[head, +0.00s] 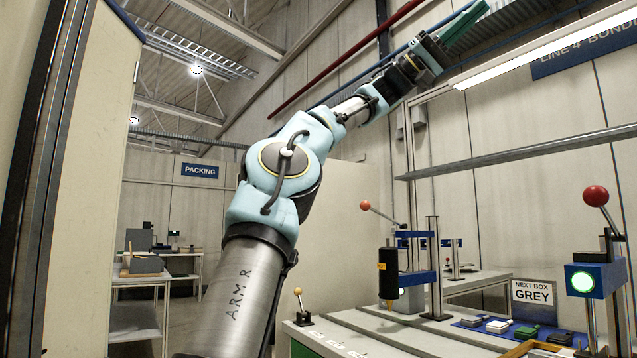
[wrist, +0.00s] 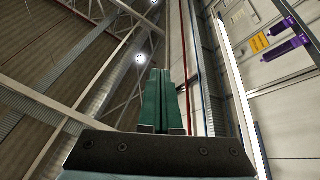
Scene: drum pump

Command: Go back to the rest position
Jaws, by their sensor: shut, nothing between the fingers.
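My gripper (head: 464,25) is raised high at the top of the head view, well above the workbench, at the end of my extended arm. Its green fingers are together with nothing between them. In the wrist view the two green fingers (wrist: 161,100) stand side by side, closed, pointing up toward the roof beams and lamps. No object is near the fingertips.
Below right is a bench (head: 370,335) with a lever press (head: 400,265), another red-knobbed lever device (head: 590,275), small boxes (head: 497,326) on a blue mat and a "NEXT BOX GREY" sign (head: 533,292). A shelf rail (head: 520,152) and lamp (head: 550,45) are near my arm.

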